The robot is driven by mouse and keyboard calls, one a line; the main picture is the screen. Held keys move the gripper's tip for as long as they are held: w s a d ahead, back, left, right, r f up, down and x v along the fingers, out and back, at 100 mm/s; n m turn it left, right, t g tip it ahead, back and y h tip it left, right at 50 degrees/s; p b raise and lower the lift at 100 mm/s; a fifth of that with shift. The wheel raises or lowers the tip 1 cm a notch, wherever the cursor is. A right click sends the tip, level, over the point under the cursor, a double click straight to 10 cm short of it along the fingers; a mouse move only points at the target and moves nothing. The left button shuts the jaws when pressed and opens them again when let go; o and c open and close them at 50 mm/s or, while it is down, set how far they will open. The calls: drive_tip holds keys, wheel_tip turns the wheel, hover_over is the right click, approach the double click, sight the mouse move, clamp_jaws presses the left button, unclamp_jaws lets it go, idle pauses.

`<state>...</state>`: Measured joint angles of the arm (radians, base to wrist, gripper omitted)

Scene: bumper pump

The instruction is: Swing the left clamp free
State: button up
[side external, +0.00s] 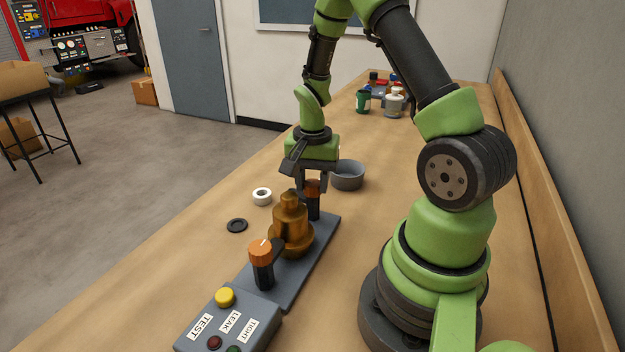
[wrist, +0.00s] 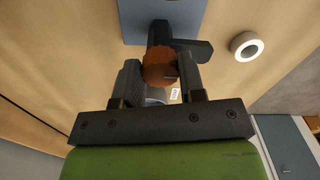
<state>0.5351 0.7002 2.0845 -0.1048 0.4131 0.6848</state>
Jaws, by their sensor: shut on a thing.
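My gripper (side external: 312,186) is shut on the orange knob (wrist: 160,66) of the far clamp, at the far end of the grey base plate (side external: 318,245). In the wrist view a finger stands on each side of the knob. A dark clamp bar (wrist: 195,49) sticks out to the right there, past the plate's edge. The brass pump body (side external: 291,228) stands upright on the plate between the two clamps. The near clamp (side external: 262,265) has an orange knob on a black post, with its dark arm reaching to the pump's base. My fingers partly hide the far clamp in the side view.
A control box (side external: 228,322) with a yellow button and TEST, LEAK and TIGHT labels joins the plate's near end. A white ring (side external: 262,196) and a black ring (side external: 237,226) lie left of the plate. A grey bowl (side external: 347,176) stands behind. Bottles (side external: 393,102) stand farther back.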

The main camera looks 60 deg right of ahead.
drive_tip(key=o, duration=0.9)
drive_tip(key=shift+o, duration=0.2)
wheel_tip(320, 180, up, 10)
drive_tip(key=s+a+r+n+t+y, duration=0.1)
drive_tip(key=s+a+r+n+t, duration=0.2)
drive_tip(key=a, duration=0.5)
drive_tip(key=s+a+r+n+t+y, duration=0.1)
drive_tip(key=s+a+r+n+t, duration=0.3)
drive_tip(key=s+a+r+n, duration=0.2)
drive_tip(key=a+r+n, duration=0.2)
drive_tip(key=a+r, duration=0.1)
drive_tip(key=shift+s+r, duration=0.3)
drive_tip(key=shift+r, duration=0.05)
